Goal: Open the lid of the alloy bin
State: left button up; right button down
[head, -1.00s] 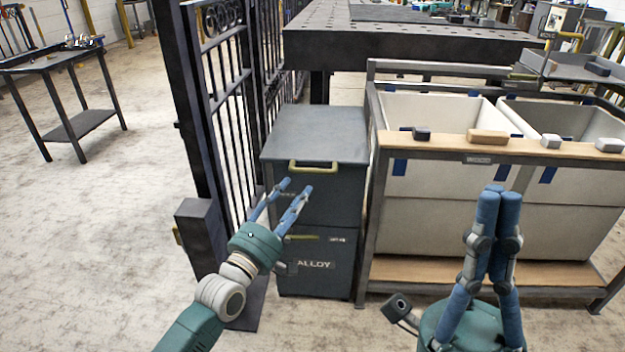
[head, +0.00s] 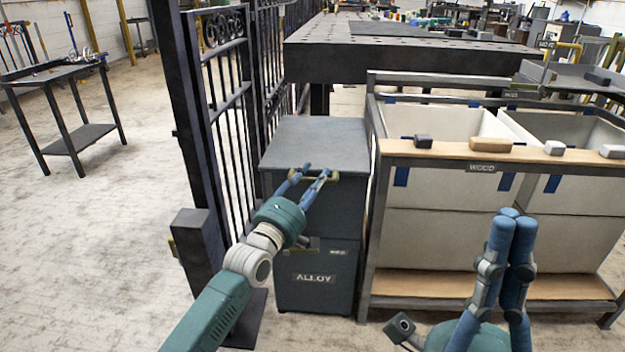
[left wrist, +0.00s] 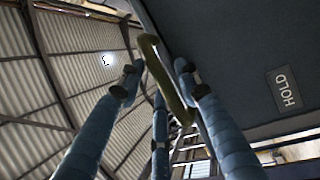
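The alloy bin (head: 318,285) is a dark grey cabinet with an ALLOY label, standing between the gate and the wood bins. Its flat grey lid (head: 315,142) is down. A yellowish handle (head: 334,172) sits at the lid's front edge, partly hidden by my fingers. My left gripper (head: 307,172) is open at the handle. In the left wrist view the handle (left wrist: 165,75) passes between the spread blue fingers of my left gripper (left wrist: 160,75); I cannot tell whether they touch it. My right gripper (head: 510,215) is at the lower right with its fingers together, apart from the bins.
A black iron gate (head: 228,120) stands close to the bin's left side. The pale WOOD bins (head: 445,185) in a metal frame stand close on its right, with small blocks on the ledge. A dark perforated table (head: 400,60) is behind.

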pick_arm(q)
grip_shut()
